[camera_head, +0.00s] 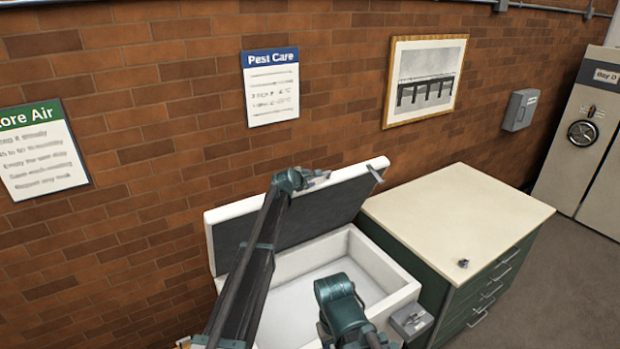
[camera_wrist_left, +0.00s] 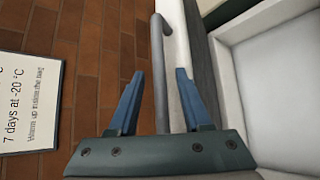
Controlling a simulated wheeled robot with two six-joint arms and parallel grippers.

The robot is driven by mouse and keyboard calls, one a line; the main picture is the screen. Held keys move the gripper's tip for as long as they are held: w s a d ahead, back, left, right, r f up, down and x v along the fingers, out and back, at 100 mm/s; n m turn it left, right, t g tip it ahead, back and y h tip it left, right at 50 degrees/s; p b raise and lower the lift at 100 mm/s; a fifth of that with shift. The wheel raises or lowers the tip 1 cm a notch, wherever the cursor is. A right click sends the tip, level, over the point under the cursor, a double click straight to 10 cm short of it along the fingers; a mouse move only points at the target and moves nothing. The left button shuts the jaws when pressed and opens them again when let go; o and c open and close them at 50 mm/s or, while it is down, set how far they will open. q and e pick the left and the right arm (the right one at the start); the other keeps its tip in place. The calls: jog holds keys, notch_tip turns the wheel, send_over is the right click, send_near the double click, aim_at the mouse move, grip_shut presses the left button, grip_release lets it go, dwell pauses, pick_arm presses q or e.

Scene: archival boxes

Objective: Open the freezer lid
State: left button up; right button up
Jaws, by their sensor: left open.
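The white chest freezer (camera_head: 385,270) stands against the brick wall. Its lid (camera_head: 335,205) is raised and tilted back toward the wall, its dark grey inner face showing. The open white interior is visible below it. My left gripper (camera_head: 318,177) is at the lid's upper edge. In the left wrist view its blue fingers (camera_wrist_left: 158,100) are open, with the grey bar handle (camera_wrist_left: 160,70) between them; I cannot tell whether they touch it. The white lid edge (camera_wrist_left: 176,45) and freezer interior show on the right there.
A green cabinet with a cream top (camera_head: 455,215) stands close on the freezer's right, a small metal object (camera_head: 463,263) on it. Posters (camera_head: 270,87) and a framed picture (camera_head: 425,80) hang on the wall behind. A grey cabinet (camera_head: 590,135) stands far right, with bare floor before it.

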pick_arm(q)
jog(key=s+a, duration=0.4)
jog(key=s, duration=0.8)
jog(key=shift+s+a+r, duration=0.2)
jog(key=shift+a+r, duration=0.1)
jog(key=shift+r, duration=0.05)
jog(key=s+d+f+m+g+y+b, duration=0.1)
jog(key=s+d+f+m+g+b, duration=0.2)
jog(key=s+f+m+b, duration=0.6)
jog(key=s+d+f+m+g+b, duration=0.3)
jog(key=s+f+m+g+b, duration=0.15)
jog(key=s+f, duration=1)
jog(key=s+a+f+m+g+y+b, duration=0.2)
jog(key=s+f+m+b, duration=0.3)
jog(key=s, duration=0.7)
jog(key=s+a+f+m+g+y+b, duration=0.2)
jog(key=s+f+m+b, duration=0.3)
jog(key=s, duration=0.6)
notch_tip(320, 180, down, 3)
jog(key=shift+s+a+r+g+y+b, duration=0.15)
jog(key=shift+s+a+g+y+b, duration=0.25)
jog(key=shift+a, duration=0.1)
